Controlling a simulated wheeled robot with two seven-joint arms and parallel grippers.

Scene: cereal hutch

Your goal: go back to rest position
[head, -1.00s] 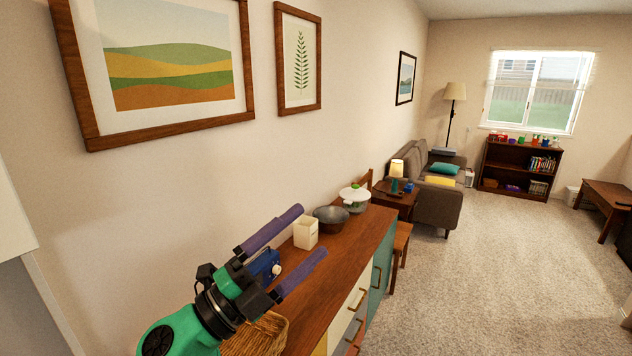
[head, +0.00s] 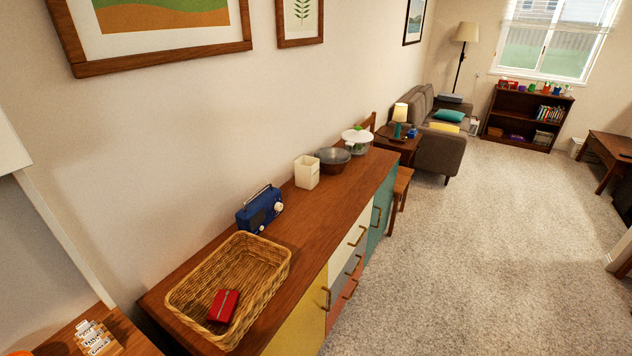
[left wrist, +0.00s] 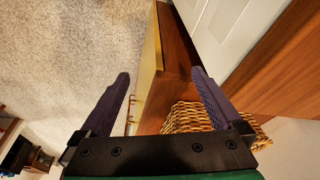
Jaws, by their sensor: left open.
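My left gripper (left wrist: 160,95) shows in the left wrist view with its two purple fingers wide apart and nothing between them. Beyond it are the edge of the wooden sideboard and part of the wicker basket (left wrist: 184,117). The head view shows neither of my grippers. There the wicker basket (head: 262,250) stands on the near end of the sideboard (head: 318,236), with a small red box (head: 223,306) lying inside it.
A blue radio (head: 260,209), a cream square container (head: 307,172), a dark bowl (head: 331,160) and a white-lidded dish (head: 356,140) stand along the sideboard. A second wooden surface (head: 120,330) is at lower left. Carpet (head: 470,250) to the right is clear.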

